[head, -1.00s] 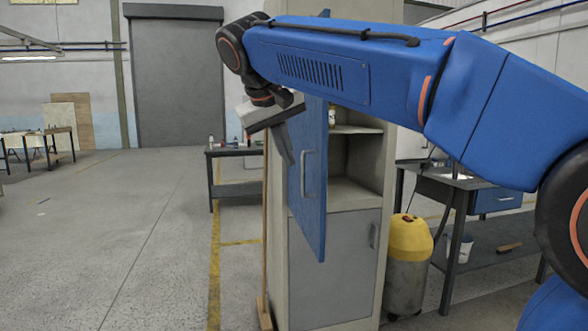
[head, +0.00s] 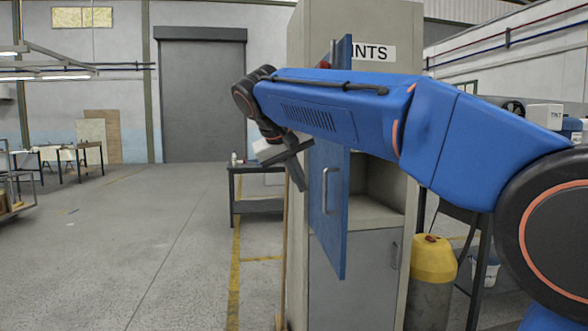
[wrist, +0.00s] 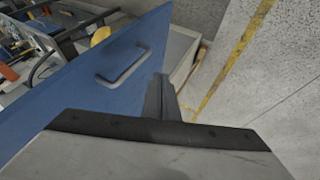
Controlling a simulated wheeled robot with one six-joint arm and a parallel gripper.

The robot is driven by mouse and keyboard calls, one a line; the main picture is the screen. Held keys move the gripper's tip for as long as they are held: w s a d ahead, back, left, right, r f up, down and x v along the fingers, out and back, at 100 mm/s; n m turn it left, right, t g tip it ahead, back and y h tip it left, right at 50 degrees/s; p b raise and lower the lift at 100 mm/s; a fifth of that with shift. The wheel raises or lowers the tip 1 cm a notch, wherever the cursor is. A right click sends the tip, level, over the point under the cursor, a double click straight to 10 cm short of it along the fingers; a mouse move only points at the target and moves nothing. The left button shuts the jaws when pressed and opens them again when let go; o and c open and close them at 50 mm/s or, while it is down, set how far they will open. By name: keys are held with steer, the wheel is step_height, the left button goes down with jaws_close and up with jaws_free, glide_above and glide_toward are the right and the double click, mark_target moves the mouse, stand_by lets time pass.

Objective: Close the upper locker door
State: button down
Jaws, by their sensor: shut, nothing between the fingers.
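The upper locker door (head: 328,228) is blue with a grey bar handle. It stands open, swung out from the locker (head: 362,25), so that shelves show behind it. My gripper (head: 299,180) is shut and empty, pointing down on the left, handle side of the door. In the wrist view the door (wrist: 80,90) fills the left and centre, and the shut fingers (wrist: 162,100) are close beside its edge, right of the handle (wrist: 124,66). I cannot tell whether they touch the door. My blue arm hides part of the door and locker opening.
The grey lower door (head: 355,280) is shut. A yellow-topped drum (head: 433,260) stands right of the locker. A dark table (head: 258,207) stands behind it at left. A wooden pole (head: 284,260) leans near its left side.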

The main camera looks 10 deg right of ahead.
steer(key=d, duration=0.3)
steer(key=w+d+f, duration=0.1)
steer(key=shift+d, duration=0.2)
stand_by(0.3)
